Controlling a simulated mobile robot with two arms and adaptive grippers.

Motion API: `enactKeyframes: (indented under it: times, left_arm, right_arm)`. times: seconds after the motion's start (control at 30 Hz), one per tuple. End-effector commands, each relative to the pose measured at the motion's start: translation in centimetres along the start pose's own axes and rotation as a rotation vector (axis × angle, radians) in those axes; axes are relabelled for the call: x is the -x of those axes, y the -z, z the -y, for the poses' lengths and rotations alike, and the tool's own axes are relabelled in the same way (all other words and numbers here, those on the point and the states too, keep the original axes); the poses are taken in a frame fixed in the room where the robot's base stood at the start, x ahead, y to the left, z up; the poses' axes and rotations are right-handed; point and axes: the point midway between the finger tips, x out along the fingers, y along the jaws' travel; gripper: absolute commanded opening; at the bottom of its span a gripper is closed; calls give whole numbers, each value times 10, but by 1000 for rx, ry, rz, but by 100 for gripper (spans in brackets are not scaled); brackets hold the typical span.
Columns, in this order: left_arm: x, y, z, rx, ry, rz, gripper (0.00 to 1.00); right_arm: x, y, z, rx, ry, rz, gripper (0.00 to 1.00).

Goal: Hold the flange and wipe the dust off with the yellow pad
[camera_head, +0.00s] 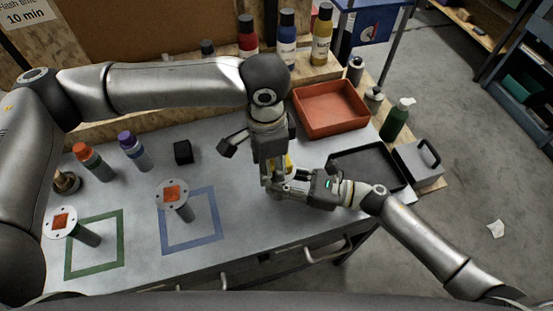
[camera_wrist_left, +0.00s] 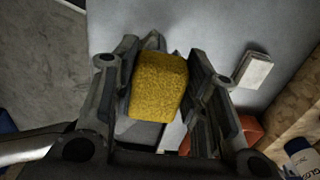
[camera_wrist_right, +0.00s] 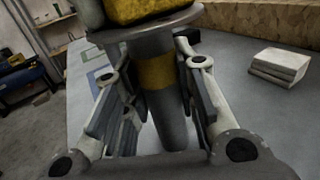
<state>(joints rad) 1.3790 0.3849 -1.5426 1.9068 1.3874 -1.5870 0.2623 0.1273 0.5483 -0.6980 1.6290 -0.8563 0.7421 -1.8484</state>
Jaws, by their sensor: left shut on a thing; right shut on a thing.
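My left gripper (camera_wrist_left: 158,95) is shut on the yellow pad (camera_wrist_left: 158,85), a rough block between its fingers. My right gripper (camera_wrist_right: 155,110) is shut around the stem of a grey flange (camera_wrist_right: 172,128) with a yellow band; its round disc is on top. In the right wrist view the pad (camera_wrist_right: 150,9) is right at the disc's upper face and seems to touch it. In the head view both grippers meet over the table, mostly hiding flange and pad. Two other flanges with orange squares stand at the green outline (camera_head: 68,258) and blue outline (camera_head: 165,235).
An orange tray (camera_head: 330,131), a black tray (camera_head: 348,158) and a green pump bottle (camera_head: 396,120) are on the right. Orange-capped (camera_head: 92,160) and purple-capped (camera_head: 135,152) bottles and a black block (camera_head: 183,152) are on the left. Several bottles line the back.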

Motion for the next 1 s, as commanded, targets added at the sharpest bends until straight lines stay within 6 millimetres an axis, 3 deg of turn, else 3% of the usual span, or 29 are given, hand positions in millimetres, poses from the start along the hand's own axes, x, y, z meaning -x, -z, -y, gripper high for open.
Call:
enactKeyframes:
  times: [0.13,0.2,0.3,1.0]
  left_arm:
    - [-1,-16,1,1,-1,5,18]
    - [2,-13,1,0,-1,4,18]
    - [26,-13,1,-1,2,3,18]
    - [81,-13,1,-1,1,2,18]
  right_arm:
    - [0,0,0,-1,1,1,0]
    - [0,0,0,-1,1,1,0]
    - [0,0,0,-1,1,0,0]
    - [0,0,0,-1,0,0,0]
